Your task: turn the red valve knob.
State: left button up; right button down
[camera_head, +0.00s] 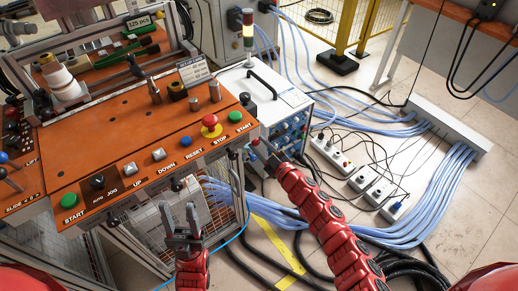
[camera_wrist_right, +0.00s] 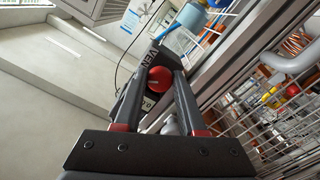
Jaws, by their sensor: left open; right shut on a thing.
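The red valve knob (camera_wrist_right: 159,77) is a round red ball shape in the right wrist view. In the head view the right gripper (camera_head: 268,160) reaches the right side of the orange console, and the knob is mostly hidden there. My left gripper (camera_head: 181,213) is open and empty, below the front edge of the console and apart from it.
The orange console (camera_head: 110,135) carries several buttons, including a red emergency stop (camera_head: 211,121). A white cabinet (camera_head: 262,92) stands behind the right gripper. Blue cables (camera_head: 440,190) and power strips (camera_head: 362,180) lie on the floor to the right. A wire mesh (camera_wrist_right: 262,100) is close beside the right gripper.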

jog(key=n+b, duration=0.4)
jog(key=n, duration=0.2)
jog(key=shift+f, duration=0.2)
jog(key=n+b, duration=0.1)
jog(key=n, duration=0.2)
jog(key=shift+b, duration=0.35)
jog(key=shift+r+n+b, duration=0.25)
jog(key=shift+n+b, duration=0.6)
jog(key=shift+n, duration=0.55)
jog(key=c, duration=0.5)
grip_release()
jog(key=shift+d, duration=0.1)
